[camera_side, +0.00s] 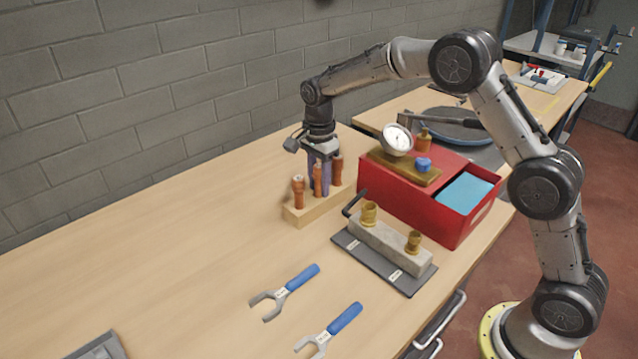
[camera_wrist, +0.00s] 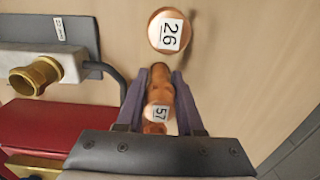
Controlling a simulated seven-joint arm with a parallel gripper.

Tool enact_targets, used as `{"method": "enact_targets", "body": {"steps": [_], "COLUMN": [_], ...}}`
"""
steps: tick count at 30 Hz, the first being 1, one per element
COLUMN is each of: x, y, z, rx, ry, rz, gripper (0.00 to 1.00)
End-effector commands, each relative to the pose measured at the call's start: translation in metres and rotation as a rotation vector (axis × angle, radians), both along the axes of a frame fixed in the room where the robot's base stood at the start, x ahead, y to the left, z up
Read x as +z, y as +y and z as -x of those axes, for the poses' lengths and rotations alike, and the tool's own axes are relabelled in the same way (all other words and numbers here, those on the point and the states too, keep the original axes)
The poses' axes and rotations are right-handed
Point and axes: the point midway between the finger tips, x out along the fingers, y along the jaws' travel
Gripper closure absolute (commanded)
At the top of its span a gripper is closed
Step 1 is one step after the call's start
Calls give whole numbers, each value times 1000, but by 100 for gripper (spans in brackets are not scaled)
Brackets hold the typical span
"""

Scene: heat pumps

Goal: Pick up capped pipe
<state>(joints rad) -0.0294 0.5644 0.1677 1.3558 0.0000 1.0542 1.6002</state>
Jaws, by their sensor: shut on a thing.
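Several copper capped pipes stand upright in a wooden block (camera_side: 297,216) in the side view. The left one (camera_side: 298,190) is clear of my gripper, and the right one (camera_side: 337,168) stands just beside it. My gripper (camera_side: 319,188) points down over the block with its purple fingers around the middle pipe (camera_side: 317,178). In the wrist view, my gripper (camera_wrist: 160,88) is shut on a capped pipe labelled 57 (camera_wrist: 157,112). The held pipe's lower end is hard to see.
A red box (camera_side: 385,195) with a gauge (camera_side: 398,139) on top stands right of the block. A grey fixture (camera_side: 390,243) with brass fittings is in front. Blue-handled wrenches (camera_side: 285,290) lie nearer. The table's left side is mostly clear.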

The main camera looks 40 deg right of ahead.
Motion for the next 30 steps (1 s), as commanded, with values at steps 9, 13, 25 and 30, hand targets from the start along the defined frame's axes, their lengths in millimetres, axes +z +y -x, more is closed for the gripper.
{"method": "enact_targets", "body": {"steps": [9,13,25,30], "x": [38,60,112,122], "y": [0,-1,-3,-4], "z": [7,25,103,126], "rx": [0,0,0,0], "ry": [-5,-6,-3,-3], "rz": [0,0,0,0], "gripper": [100,100,100,100]}}
